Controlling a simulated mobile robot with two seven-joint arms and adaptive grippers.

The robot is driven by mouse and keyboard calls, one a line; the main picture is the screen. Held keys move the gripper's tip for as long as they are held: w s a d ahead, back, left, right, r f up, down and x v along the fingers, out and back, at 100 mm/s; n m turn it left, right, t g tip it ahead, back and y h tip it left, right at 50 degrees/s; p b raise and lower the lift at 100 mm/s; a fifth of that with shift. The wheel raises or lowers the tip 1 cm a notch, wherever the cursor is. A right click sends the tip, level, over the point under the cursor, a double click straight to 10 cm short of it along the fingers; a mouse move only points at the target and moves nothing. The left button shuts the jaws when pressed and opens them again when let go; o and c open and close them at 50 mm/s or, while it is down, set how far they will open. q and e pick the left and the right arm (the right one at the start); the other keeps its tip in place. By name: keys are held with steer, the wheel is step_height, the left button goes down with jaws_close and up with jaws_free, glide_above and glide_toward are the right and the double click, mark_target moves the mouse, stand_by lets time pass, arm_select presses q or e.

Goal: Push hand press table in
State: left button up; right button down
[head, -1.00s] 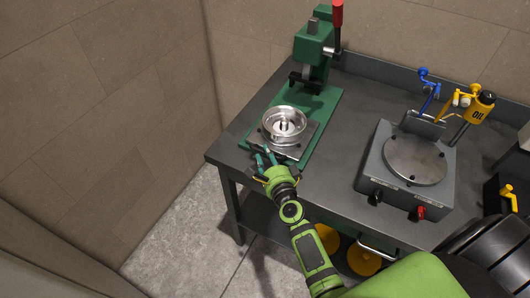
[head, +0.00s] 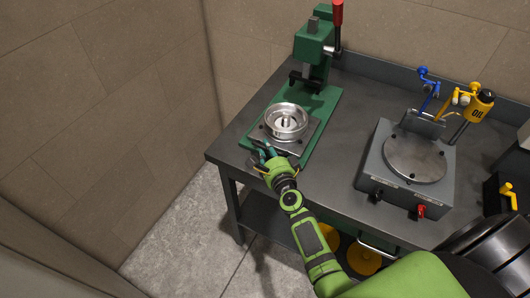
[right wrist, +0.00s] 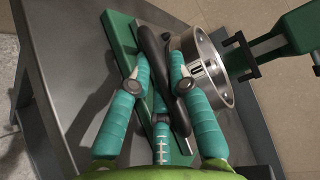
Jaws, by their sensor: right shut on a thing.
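The green hand press (head: 314,62) stands at the back left of the workbench, upright, with a red-knobbed lever. Its dark sliding table (head: 302,146) sits low on the green base, in front of the press column, and carries a round silver dish (head: 286,121). My right gripper (head: 264,149) is at the table's front edge. In the right wrist view its teal fingers (right wrist: 160,62) are closed around a long dark bar (right wrist: 152,45) beside the silver dish (right wrist: 208,70). Part of the bar is hidden by the fingers. My left gripper is not in view.
A grey hot-plate box (head: 412,163) with a round plate stands to the right on the workbench (head: 345,105). Blue and yellow fittings and a yellow oil can (head: 480,105) are behind it. Walls close off the left and back.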

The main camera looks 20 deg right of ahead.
mark_target(288, 112)
steer(key=w+d+b, duration=0.2)
steer(key=w+d, duration=0.1)
steer(key=d, duration=0.1)
steer(key=w+d+b, duration=0.1)
steer(key=w+d, duration=0.2)
steer(key=d, duration=0.1)
steer(key=w+d+b, duration=0.2)
steer(key=w+d, duration=0.1)
steer(key=d, duration=0.1)
steer(key=shift+w+d+b, duration=0.3)
steer(key=shift+w, duration=0.1)
steer(key=shift+d+r, duration=0.1)
steer(key=shift+r, duration=0.15)
steer(key=c, duration=1.6)
jaws_free()
steer(key=shift+r, duration=0.1)
steer(key=shift+o, duration=1)
steer(key=shift+w+d, duration=0.1)
steer(key=shift+w+d+f, duration=0.1)
steer(key=shift+f, duration=0.1)
